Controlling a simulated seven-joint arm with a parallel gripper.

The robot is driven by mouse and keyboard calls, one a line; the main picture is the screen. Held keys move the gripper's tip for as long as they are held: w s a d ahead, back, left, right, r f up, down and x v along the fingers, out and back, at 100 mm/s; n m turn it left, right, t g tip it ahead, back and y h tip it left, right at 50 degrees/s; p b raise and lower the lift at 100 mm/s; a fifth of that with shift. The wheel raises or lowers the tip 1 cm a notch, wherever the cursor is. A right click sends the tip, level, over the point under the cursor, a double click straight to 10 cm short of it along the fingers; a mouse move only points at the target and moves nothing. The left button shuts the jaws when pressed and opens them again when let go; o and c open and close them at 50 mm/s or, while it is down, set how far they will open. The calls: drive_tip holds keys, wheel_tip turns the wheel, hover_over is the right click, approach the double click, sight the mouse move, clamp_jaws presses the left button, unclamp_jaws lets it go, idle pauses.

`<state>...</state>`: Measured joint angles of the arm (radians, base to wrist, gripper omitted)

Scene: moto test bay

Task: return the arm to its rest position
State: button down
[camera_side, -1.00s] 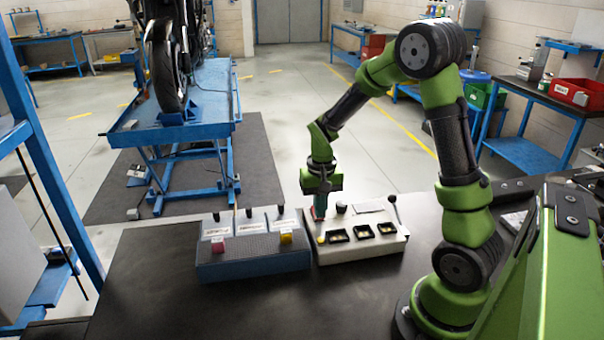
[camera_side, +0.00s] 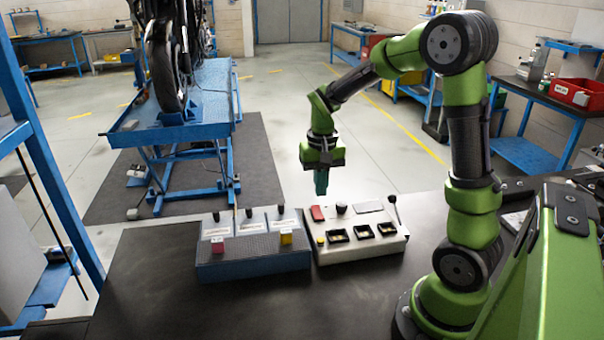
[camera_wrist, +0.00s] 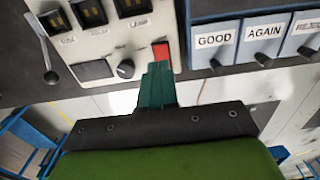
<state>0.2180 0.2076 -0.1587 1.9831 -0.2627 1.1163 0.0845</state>
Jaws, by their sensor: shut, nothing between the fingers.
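My gripper (camera_side: 321,182) hangs pointing down above the back left part of the white control panel, clear of it. Its teal fingers are together with nothing between them. In the wrist view the gripper (camera_wrist: 157,72) overlaps the near end of a red rocker switch (camera_wrist: 160,50). In the side view the red switch (camera_side: 317,213) lies below the fingertips with a gap between. The white panel (camera_side: 335,254) also carries a black knob (camera_side: 341,209), a lever (camera_side: 394,205), a yellow button (camera_side: 320,240) and a row of dark square windows.
A blue-grey box (camera_side: 252,264) stands left of the panel, with a pink block (camera_side: 217,245), a yellow block (camera_side: 286,237) and several labelled black levers. A motorcycle on a blue lift (camera_side: 180,133) stands behind. The dark bench top (camera_side: 160,285) is bare at front left.

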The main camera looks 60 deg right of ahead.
drive_tip(key=s+a+r+n+t+y, duration=0.1)
drive_tip(key=s+a+r+n+t, duration=0.1)
drive_tip(key=s+a+r, duration=0.3)
drive_tip(key=s+a+r+n+t+y, duration=0.1)
drive_tip(key=s+a+r+n+t, duration=0.2)
drive_tip(key=a, duration=0.8)
wheel_tip(320, 180, up, 4)
drive_tip(key=shift+s+f+t, duration=0.15)
drive_tip(key=shift+s+t, duration=0.9)
drive_tip(key=shift+t, duration=0.05)
